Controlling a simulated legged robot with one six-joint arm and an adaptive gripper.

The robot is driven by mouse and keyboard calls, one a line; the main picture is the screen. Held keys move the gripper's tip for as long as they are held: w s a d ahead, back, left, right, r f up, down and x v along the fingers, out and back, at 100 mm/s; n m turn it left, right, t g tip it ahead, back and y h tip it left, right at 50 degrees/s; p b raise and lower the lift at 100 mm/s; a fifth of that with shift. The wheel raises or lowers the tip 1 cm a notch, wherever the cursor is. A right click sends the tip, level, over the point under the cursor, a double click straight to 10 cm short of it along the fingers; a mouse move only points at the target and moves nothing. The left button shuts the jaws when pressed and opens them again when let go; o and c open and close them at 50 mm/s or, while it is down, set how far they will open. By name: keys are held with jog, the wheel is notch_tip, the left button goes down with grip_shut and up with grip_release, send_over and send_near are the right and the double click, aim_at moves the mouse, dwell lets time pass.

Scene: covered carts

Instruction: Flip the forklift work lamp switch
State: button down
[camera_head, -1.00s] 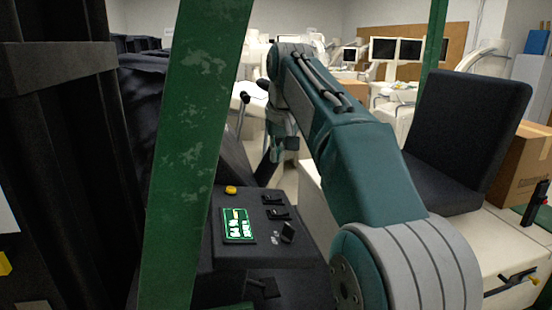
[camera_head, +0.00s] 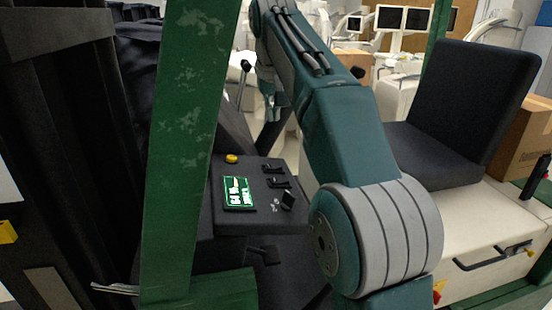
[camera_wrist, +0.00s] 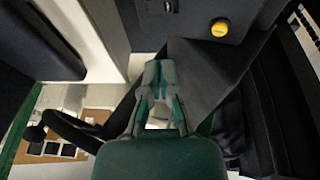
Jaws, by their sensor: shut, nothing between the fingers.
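The forklift's black dash panel (camera_head: 225,215) shows in the head view left of my arm. It carries black rocker switches (camera_head: 275,168) (camera_head: 279,182) at its right side and a tilted black piece (camera_head: 288,199) below them. I cannot tell which one is the work lamp switch. A dark switch (camera_wrist: 161,6) shows at the top edge of the wrist view, partly cut off. My gripper (camera_wrist: 160,68) is shut and empty, apart from the panel and pointing towards it.
A yellow button (camera_head: 231,158) sits on the panel, also in the wrist view (camera_wrist: 220,28). A green label (camera_head: 239,192) lies below it. A green post (camera_head: 185,130) stands left. A black seat (camera_head: 470,105) is at right. A black-knobbed lever (camera_wrist: 36,132) is near my wrist.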

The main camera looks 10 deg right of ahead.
aim_at(277, 166)
jog(key=x, duration=0.8)
jog(key=s+x, duration=0.1)
jog(key=x, duration=0.3)
jog(key=shift+d+f, duration=0.3)
jog(key=shift+f, duration=0.35)
